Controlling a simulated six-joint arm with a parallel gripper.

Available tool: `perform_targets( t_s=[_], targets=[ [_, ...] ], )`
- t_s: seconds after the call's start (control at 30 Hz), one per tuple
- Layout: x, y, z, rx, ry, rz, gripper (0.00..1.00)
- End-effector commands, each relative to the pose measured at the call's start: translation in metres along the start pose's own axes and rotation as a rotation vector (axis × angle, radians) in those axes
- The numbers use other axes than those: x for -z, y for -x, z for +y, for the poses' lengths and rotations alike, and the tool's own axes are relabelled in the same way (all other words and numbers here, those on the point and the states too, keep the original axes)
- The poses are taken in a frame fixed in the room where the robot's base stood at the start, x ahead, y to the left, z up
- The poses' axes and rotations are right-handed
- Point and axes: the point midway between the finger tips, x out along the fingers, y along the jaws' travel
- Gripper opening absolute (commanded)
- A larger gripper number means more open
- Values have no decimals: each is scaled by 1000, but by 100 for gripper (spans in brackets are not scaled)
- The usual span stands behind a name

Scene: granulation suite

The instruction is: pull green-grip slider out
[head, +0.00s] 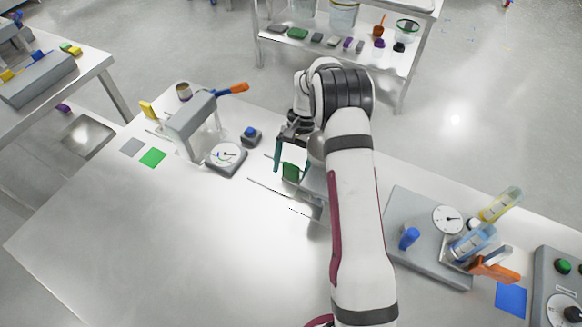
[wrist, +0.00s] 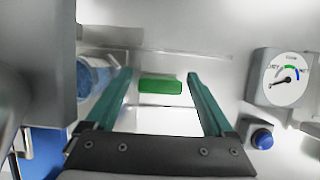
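The green grip (wrist: 160,86) of the slider is a small green block in the middle of the wrist view. In the head view the green grip (head: 291,173) stands just left of my arm, close to the pale slider rails (head: 268,190). My gripper (wrist: 159,76) is open, with one teal finger on each side of the grip. A gap shows between the grip and each finger, so it is not clasped. In the head view one teal finger shows beside the grip; my arm hides the other and part of the slider.
A dial gauge (head: 227,156) and a blue button (head: 251,136) stand left of the slider. A grey base with bottles (head: 430,245) is right of my arm. The table front left is clear.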

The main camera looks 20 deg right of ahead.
Motion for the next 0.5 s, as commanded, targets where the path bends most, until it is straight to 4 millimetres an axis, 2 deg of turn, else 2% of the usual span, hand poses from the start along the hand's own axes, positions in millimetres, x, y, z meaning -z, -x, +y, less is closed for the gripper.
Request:
perform_targets(
  t_s=[0.03,0.4,0.47,0.5],
  targets=[
    [0,0,0,0,0,0,78],
    [0,0,0,0,0,0,12],
    [0,0,0,0,0,0,1],
    [0,0,0,0,0,0,0]
  ],
)
